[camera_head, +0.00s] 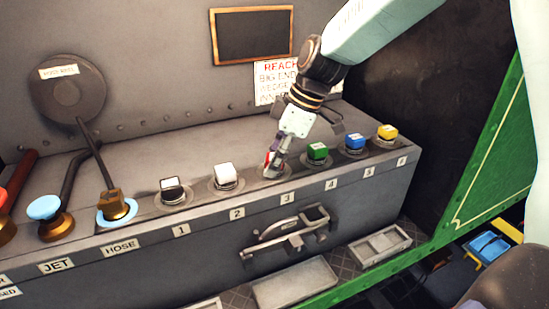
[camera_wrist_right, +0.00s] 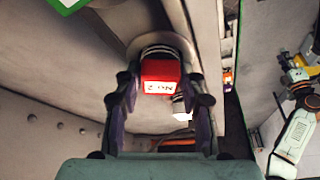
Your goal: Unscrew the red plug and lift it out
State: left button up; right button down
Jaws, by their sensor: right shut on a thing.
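The red plug (camera_head: 267,157) is at the third position on the grey box top, above the number 3 label, mostly covered by my right gripper (camera_head: 273,166). In the right wrist view, the red square head of the plug (camera_wrist_right: 160,72), with a white printed label, is between the two fingers of my right gripper (camera_wrist_right: 162,101). The gripper is shut on it. A dark ringed neck shows behind the head, at a round collar (camera_wrist_right: 163,42) in the surface. I cannot tell how far the plug is screwed in. My left gripper is not in view.
White-topped plugs (camera_head: 224,176) (camera_head: 172,190) stand left of the red one; green (camera_head: 317,152), blue (camera_head: 355,142) and yellow (camera_head: 387,133) plugs stand right. A brass hose fitting (camera_head: 116,205) is further left. A latch handle (camera_head: 290,232) is on the box front.

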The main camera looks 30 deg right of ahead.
jog(key=shift+r, duration=0.2)
jog(key=shift+r+p, duration=3.25)
jog(key=shift+r, duration=0.45)
